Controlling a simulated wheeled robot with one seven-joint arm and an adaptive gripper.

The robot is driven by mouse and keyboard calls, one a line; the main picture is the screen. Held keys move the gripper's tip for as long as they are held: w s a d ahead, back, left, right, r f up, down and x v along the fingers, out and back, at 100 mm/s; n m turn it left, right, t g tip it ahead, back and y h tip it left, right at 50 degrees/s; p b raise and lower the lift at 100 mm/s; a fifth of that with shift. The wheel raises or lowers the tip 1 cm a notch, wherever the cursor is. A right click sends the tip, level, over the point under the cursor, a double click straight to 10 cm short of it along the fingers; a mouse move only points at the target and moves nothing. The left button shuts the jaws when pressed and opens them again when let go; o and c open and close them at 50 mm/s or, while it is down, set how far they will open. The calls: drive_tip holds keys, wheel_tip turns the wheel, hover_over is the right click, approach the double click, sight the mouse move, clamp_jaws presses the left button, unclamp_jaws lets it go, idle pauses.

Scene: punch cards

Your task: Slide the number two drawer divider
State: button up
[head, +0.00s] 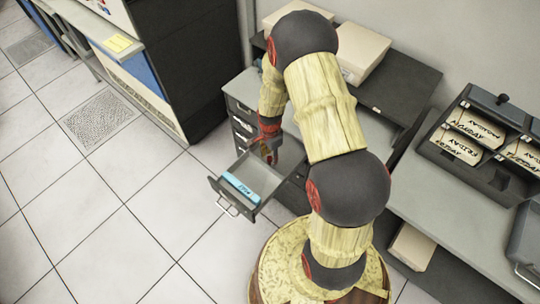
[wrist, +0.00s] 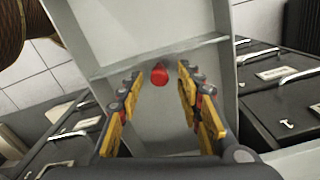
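A grey metal drawer (head: 253,207) stands pulled out of the cabinet. In the wrist view the drawer (wrist: 222,22) fills the middle. A thin grey divider edge (wrist: 115,68) crosses it from side to side. A small red knob (wrist: 160,74) shows just at this edge. My gripper (head: 268,153) reaches down into the back part of the open drawer. In the wrist view my gripper (wrist: 158,82) is open, with one finger on each side of the red knob and gaps between. In the head view my gripper and arm hide the divider and knob.
A blue labelled piece (head: 240,188) lies in the drawer's front part. Closed drawers (wrist: 272,76) with labels and handles flank the open one. A dark cabinet (head: 190,65) stands behind left. A card rack (head: 485,140) stands on the right counter. The tiled floor at left is clear.

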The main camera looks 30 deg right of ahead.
sight(270, 157)
wheel_tip(270, 157, up, 12)
idle(0.6)
idle(0.4)
drive_tip(key=s+a+r+n+t+b, duration=0.2)
drive_tip(key=s+a+r+n, duration=0.2)
drive_tip(key=r, duration=0.4)
drive_tip(key=s+a+r+n+t+b, duration=0.1)
drive_tip(key=s+a+r+n+b, duration=0.2)
drive_tip(key=s+r+n, duration=0.4)
drive_tip(key=s+a+r+n+t+b, duration=0.2)
drive_tip(key=s+a+r+n, duration=0.3)
drive_tip(key=r, duration=0.4)
drive_tip(key=shift+s+a+n+t, duration=0.35)
drive_tip(key=shift+s+n, duration=0.35)
drive_tip(key=shift+s, duration=0.35)
